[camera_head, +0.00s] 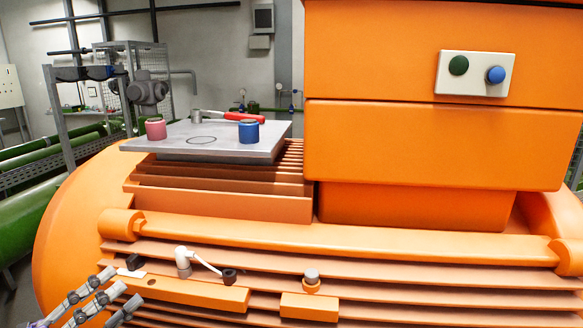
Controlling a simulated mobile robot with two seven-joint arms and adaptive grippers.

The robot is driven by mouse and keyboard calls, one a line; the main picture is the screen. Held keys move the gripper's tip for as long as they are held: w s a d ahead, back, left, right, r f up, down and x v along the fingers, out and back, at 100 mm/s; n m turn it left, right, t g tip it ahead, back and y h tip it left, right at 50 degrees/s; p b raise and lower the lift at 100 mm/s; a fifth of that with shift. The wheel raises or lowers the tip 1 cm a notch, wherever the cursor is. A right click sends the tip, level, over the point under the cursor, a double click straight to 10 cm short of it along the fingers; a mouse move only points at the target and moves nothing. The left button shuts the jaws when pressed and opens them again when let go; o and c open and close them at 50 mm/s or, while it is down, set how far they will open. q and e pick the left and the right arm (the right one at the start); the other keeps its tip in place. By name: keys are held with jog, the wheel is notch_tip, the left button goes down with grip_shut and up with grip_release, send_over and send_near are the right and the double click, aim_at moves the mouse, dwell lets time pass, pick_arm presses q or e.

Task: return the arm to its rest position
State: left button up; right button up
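My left gripper (119,287) shows in the lower left corner of the head view. Its grey jointed fingers reach up and right, extended with gaps between them, and nothing shows in its grasp. It is in front of the orange ribbed casing (420,241), close to a ledge (190,292) with a white lever (206,264) and small dark knobs. Whether the fingers touch the casing is hard to tell. My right gripper is not in view.
A grey plate (180,143) on the casing holds a pink cylinder (156,129), a blue cylinder (249,132) and a red-handled tool (244,117). A tall orange block (420,150) stands right, with a button panel (475,84). Green pipes (32,220) run at the left.

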pick_arm(q)
jog(key=s+a+f+n+g+y, duration=0.1)
jog(key=s+f+n+y, duration=0.2)
jog(key=f+n+y, duration=0.75)
jog(key=s+a+f+n+y, duration=0.1)
jog(key=s+f+n+y, duration=0.15)
jog(key=f+n, duration=0.85)
jog(key=s+d+f+n+g, duration=0.1)
jog(key=s+d+f+g, duration=0.3)
jog(key=s+d+f, duration=0.3)
jog(key=s+d+f+n+g+p, duration=0.1)
jog(key=s+d+f+g, duration=0.3)
jog(key=f, duration=1.1)
jog(key=s+d, duration=0.2)
jog(key=s, duration=0.2)
jog(key=shift+s+d+f, duration=0.3)
jog(key=shift+s+d, duration=0.05)
jog(key=shift+n, duration=0.25)
jog(key=shift+c, duration=0.9)
jog(key=shift+a, duration=0.2)
